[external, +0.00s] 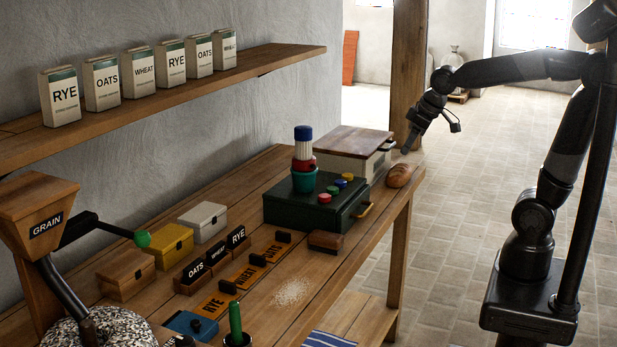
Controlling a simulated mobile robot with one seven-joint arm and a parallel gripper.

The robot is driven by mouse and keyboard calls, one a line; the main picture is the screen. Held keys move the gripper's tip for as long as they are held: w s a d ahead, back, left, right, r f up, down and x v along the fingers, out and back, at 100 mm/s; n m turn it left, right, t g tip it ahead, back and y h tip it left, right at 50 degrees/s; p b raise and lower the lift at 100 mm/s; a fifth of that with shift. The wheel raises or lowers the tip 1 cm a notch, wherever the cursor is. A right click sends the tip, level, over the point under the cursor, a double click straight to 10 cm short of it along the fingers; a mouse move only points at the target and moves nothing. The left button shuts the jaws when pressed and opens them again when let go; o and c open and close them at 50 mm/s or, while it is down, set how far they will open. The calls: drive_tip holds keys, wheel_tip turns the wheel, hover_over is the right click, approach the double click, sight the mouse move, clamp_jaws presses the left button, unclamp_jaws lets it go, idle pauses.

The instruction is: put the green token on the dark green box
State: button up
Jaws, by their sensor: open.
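The dark green box (285,215) stands on the workbench, with a yellow handle on its right side. My gripper (405,151) is open and small in view, pointing down, up and right of the box, apart from the tokens. I see nothing held.
A wood-topped cream box (350,140) stands behind the green box. A bread loaf (398,175) lies at the bench edge below my gripper. A brown block (325,241), lettered signs and small boxes fill the nearer bench. A shelf (200,90) runs above on the left.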

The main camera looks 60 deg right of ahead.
drive_tip(key=s+f, duration=0.2)
drive_tip(key=s, duration=1.1)
drive_tip(key=shift+s+d+f+m+t, duration=0.2)
drive_tip(key=shift+d+m+t, duration=0.1)
drive_tip(key=shift+m, duration=0.1)
